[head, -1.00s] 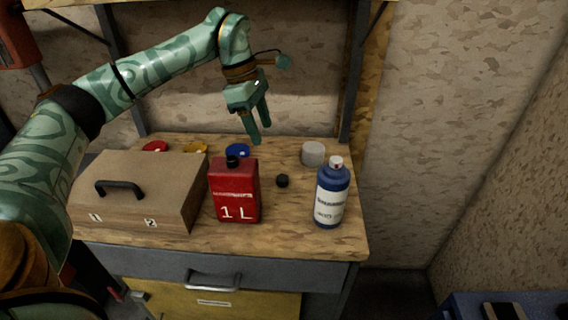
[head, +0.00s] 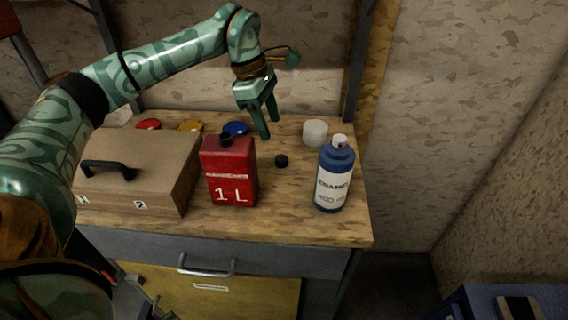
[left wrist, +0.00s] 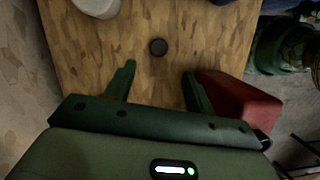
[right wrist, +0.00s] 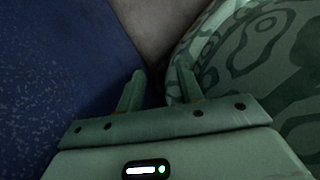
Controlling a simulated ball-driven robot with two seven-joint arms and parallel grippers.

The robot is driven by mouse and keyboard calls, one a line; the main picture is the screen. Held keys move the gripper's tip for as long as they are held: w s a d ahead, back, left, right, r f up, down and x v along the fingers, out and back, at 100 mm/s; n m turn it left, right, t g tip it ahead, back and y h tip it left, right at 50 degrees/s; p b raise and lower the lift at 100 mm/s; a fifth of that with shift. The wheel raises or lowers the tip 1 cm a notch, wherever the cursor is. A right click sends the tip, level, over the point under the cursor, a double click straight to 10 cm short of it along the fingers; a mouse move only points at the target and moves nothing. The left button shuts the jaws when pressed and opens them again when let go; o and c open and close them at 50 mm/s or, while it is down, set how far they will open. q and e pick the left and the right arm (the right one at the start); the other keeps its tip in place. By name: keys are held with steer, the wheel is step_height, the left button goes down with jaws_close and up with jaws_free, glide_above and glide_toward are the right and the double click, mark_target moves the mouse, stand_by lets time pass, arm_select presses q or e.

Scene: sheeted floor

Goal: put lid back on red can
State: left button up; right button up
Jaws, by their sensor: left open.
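The red can (head: 230,172), marked 1 L, stands upright on the wooden workbench, with a dark neck on its top. The small black lid (head: 281,160) lies on the bench just right of the can. It also shows in the left wrist view (left wrist: 158,47), just beyond the fingertips and roughly centred between them. My left gripper (head: 268,125) is open and empty, pointing down above and behind the lid. In the left wrist view the red can (left wrist: 240,110) is beside the right finger. My right gripper (right wrist: 160,70) has its fingers apart with nothing between them.
A brown box (head: 140,165) with a black handle stands left of the can. A blue enamel bottle (head: 334,178) stands at the right and a whitish cylinder (head: 315,133) behind it. Red, yellow and blue round items (head: 236,129) line the back. Bare bench surrounds the lid.

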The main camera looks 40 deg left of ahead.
arm_select(q)
steer(key=b, duration=0.1)
glide_above(281, 158)
steer(key=a, duration=0.2)
steer(key=shift+s+d+f, duration=0.15)
steer(key=shift+s+f, duration=0.05)
steer(key=shift+f, duration=0.9)
steer(key=shift+s+d+f, duration=0.1)
steer(key=shift+s+f, duration=0.05)
steer(key=shift+f, duration=0.95)
arm_select(e)
steer(key=shift+s+f, duration=0.3)
steer(key=shift+f, duration=0.5)
steer(key=shift+a, duration=0.1)
arm_select(q)
steer(key=b+x, duration=0.3)
steer(key=x, duration=0.2)
steer(key=shift+w+f, duration=0.2)
steer(key=shift+f, duration=0.05)
steer(key=shift+s+r, duration=0.1)
steer(key=shift+r, duration=0.05)
steer(key=c, duration=1)
arm_select(e)
steer(key=shift+s+f, duration=0.3)
steer(key=shift+f, duration=0.35)
steer(key=shift+s+f, duration=0.3)
steer(key=shift+f, duration=0.3)
